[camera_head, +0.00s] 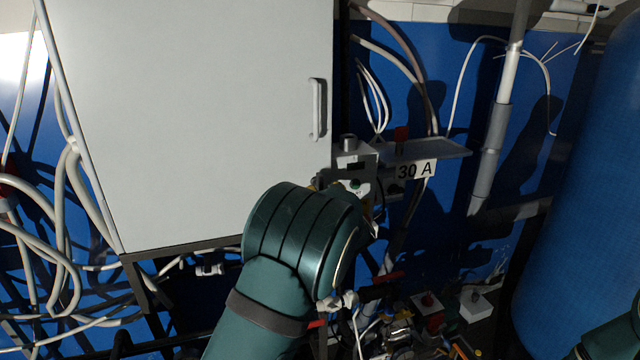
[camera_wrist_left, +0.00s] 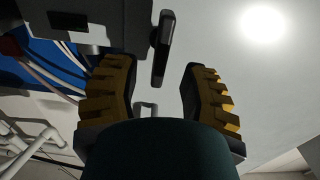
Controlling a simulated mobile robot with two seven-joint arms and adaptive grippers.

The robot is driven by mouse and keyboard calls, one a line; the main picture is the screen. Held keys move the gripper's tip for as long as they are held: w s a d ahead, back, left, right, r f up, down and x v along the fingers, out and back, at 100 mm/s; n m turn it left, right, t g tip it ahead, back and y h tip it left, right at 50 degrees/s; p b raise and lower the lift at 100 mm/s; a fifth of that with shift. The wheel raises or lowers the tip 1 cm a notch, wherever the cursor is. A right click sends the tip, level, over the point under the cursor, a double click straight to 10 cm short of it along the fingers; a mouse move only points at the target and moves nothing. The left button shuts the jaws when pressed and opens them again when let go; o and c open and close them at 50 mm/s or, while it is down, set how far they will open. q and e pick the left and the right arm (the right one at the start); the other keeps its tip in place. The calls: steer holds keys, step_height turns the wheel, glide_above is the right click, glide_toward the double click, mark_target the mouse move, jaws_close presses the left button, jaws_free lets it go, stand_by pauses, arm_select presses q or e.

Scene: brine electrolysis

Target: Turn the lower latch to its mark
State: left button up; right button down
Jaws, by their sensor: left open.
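In the left wrist view my left gripper (camera_wrist_left: 157,68) is open, its two yellow-and-black fingers spread apart. A dark, narrow lever (camera_wrist_left: 162,48) stands out from a grey box (camera_wrist_left: 95,25) and shows in the gap between the fingers, with space to each finger. It looks like a latch; I cannot tell if it is the lower one, and no mark shows. In the head view the grey box (camera_head: 352,155) stands just beyond my left arm, which hides the left gripper and any latch there. My right gripper is out of view.
A large pale cabinet (camera_head: 200,100) with a vertical handle (camera_head: 317,108) fills the left. A shelf (camera_head: 425,150) with a "30 A" label (camera_head: 415,170) sits right of the box. Cables (camera_head: 375,95) hang behind. A blue tank (camera_head: 585,200) stands at right.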

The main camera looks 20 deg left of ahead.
mark_target(321, 187)
arm_select(q)
steer(key=shift+x, duration=1.95)
jaws_close()
